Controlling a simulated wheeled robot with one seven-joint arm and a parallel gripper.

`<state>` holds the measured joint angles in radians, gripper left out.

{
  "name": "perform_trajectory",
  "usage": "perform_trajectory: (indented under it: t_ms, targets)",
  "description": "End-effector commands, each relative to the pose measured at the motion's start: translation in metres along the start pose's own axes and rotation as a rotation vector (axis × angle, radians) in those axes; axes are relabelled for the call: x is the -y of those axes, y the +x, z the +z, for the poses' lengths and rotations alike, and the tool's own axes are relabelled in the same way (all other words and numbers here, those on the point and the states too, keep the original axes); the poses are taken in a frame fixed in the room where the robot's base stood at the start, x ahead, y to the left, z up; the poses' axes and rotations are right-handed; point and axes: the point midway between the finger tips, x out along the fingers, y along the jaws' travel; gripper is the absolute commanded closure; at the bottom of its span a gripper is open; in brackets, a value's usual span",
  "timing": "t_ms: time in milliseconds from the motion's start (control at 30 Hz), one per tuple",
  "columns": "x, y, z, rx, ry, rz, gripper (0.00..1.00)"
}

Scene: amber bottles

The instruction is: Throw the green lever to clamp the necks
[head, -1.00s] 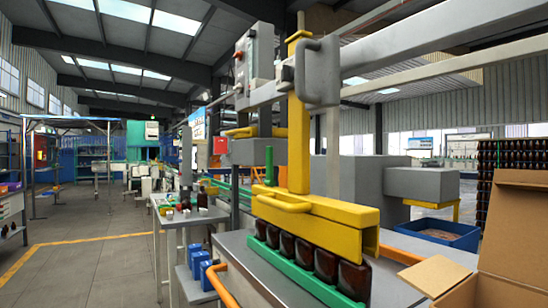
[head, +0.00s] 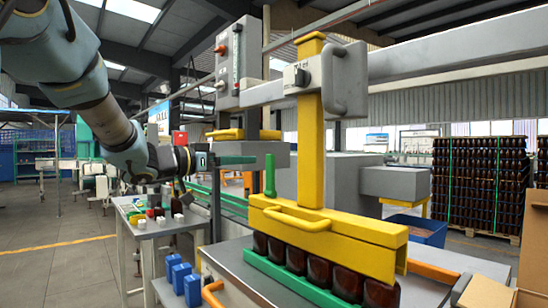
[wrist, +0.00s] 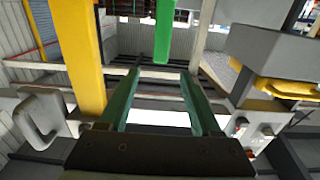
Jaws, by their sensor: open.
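The green lever (head: 270,176) stands upright on the left end of the yellow clamping head (head: 325,235). In the wrist view the lever (wrist: 164,32) hangs into the top of the picture, beyond and between the finger lines. My gripper (head: 252,160) reaches in from the left at about the height of the lever's upper part; its green fingers point toward it. In the wrist view my gripper (wrist: 161,70) is open with nothing between its fingers. A row of amber bottles (head: 320,271) stands under the head, their necks hidden by it.
A yellow post (head: 310,130) and grey control box (head: 238,65) stand close to the lever. A green rail (head: 300,278) runs before the bottles. A blue bin (head: 418,230), stacked bottles (head: 480,185) and cardboard box (head: 530,260) are at right.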

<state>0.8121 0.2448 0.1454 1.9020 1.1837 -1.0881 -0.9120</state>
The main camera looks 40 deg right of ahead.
Motion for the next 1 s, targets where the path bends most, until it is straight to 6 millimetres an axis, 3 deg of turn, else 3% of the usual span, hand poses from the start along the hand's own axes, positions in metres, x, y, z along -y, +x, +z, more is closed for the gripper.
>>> perform_trajectory:
  t_ms: [500, 700, 1000]
  targets:
    - [0.001, 0.086, -0.002, 0.0, -0.001, -0.003, 0.35]
    - [0.001, 0.1, -0.001, 0.0, 0.001, -0.004, 0.35]
    - [0.002, 0.102, 0.001, 0.0, 0.0, -0.005, 0.35]
